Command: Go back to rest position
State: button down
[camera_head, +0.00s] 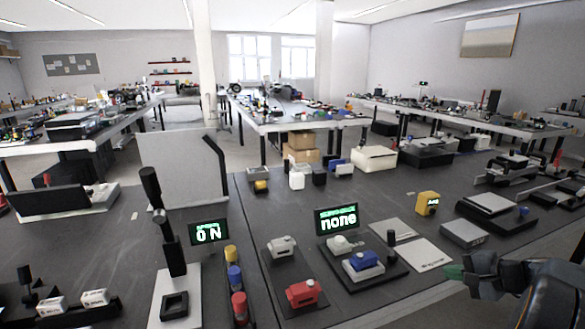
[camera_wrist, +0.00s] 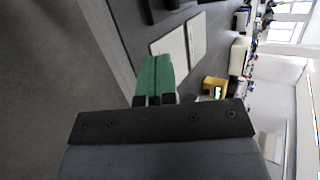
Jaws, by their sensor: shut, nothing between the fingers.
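My gripper (camera_head: 455,273) is at the lower right of the head view, over the table's near right edge. Its green fingertips are together with nothing between them. In the wrist view the green fingers (camera_wrist: 154,78) point up the picture and touch each other. No object is in contact with the fingers in either view.
A tall black lever (camera_head: 168,235) stands at left. Floor shows in the wrist view (camera_wrist: 50,80).

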jog(key=s+a+r+n+g+h+p, duration=0.1)
jog(key=s+a+n+g+h+p, duration=0.15)
jog(key=a, duration=0.25)
jog(key=s+a+n+g+h+p, duration=0.1)
jog(key=s+a+n+g+p, duration=0.1)
jog(key=s+a+g+p, duration=0.3)
jog(key=s+a+r+n+t+h+p, duration=0.1)
jog(key=s+a+r+n+h+p, duration=0.2)
jog(key=a+r+n+p, duration=0.6)
jog(key=s+a+r+p, duration=0.1)
jog(key=s+a+r, duration=0.1)
jog(key=a+r, duration=0.2)
jog(key=shift+a+r, duration=0.3)
jog(key=shift+a, duration=0.9)
